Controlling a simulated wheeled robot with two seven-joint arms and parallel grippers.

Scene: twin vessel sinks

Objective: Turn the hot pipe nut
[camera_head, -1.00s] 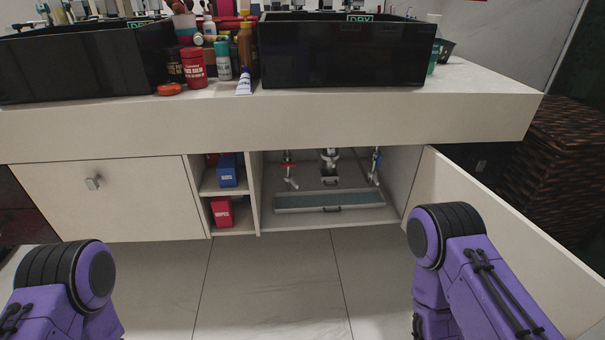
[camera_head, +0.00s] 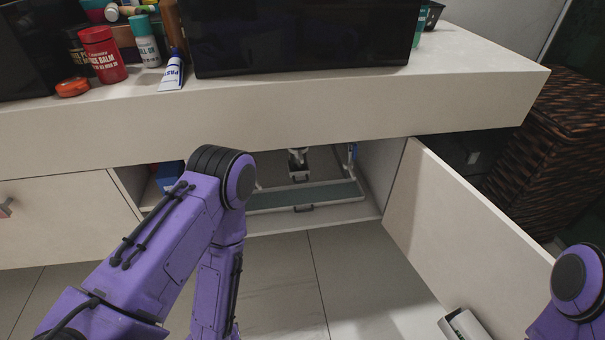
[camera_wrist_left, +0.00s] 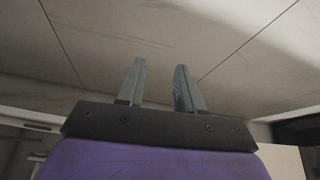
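The open cabinet under the right sink shows white pipework (camera_head: 298,160) in its middle and a blue-marked pipe fitting (camera_head: 350,158) on its right side. The hot pipe's red fitting is hidden behind my left arm in the head view. My left gripper is out of sight in the head view, below the arm's elbow. In the left wrist view my left gripper (camera_wrist_left: 161,72) is open, with nothing between its two fingers. Pale tiles fill the background there. My right arm shows only at the lower right edge of the head view, and its gripper is out of frame.
The cabinet door (camera_head: 470,225) stands open at the right. A tray (camera_head: 305,195) with a dark handle lies on the cabinet floor. The countertop (camera_head: 300,105) overhangs the opening. A woven basket (camera_head: 565,140) stands far right. A pale box-like item (camera_head: 465,325) lies low near the door.

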